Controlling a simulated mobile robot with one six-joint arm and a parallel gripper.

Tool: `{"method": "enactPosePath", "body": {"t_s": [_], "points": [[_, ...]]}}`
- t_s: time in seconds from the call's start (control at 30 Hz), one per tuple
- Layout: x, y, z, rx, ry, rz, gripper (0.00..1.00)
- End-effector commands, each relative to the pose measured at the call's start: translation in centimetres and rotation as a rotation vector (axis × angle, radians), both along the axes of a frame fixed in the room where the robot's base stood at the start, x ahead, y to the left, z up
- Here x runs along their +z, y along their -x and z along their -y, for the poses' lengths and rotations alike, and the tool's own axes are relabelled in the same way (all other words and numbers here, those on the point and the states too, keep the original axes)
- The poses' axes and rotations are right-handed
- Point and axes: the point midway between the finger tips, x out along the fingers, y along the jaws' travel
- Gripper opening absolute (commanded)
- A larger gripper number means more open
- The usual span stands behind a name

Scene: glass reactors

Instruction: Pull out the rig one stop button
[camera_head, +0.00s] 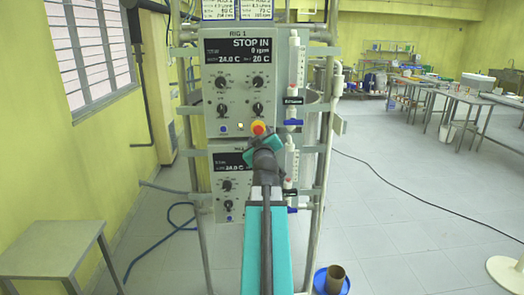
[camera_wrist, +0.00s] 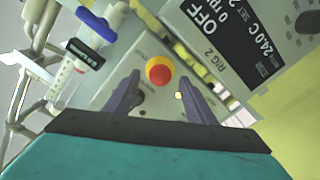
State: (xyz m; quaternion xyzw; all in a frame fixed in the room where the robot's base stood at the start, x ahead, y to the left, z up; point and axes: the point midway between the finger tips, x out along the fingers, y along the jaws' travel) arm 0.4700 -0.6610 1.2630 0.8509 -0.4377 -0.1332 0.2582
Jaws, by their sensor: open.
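The rig one stop button (camera_head: 259,128) is a red knob with a yellow collar at the bottom edge of the upper control box (camera_head: 225,112). In the wrist view, the button (camera_wrist: 159,68) appears between my two dark fingers. My gripper (camera_wrist: 160,79) is open and empty, with a finger on either side of the button's outline. I cannot tell how far the fingertips are from it. In the head view, my gripper (camera_head: 260,143) is just below the button and its fingers are mostly hidden.
The lower control box (camera_head: 228,187), marked RIG 2 and OFF in the wrist view, sits close below. Valves with blue handles (camera_head: 293,122) and metal frame poles stand to the right.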

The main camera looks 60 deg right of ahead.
Motion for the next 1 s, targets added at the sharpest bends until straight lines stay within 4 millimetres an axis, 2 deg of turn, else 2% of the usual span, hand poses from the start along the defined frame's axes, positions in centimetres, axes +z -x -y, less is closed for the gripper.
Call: {"method": "enactPosePath", "body": {"t_s": [0.23,1.0], "points": [[-0.2,1.7,-2.3,-0.001,-0.001,0.002,0.5],[-0.3,2.7,-3.8,0.002,0.001,0.002,0.5]]}}
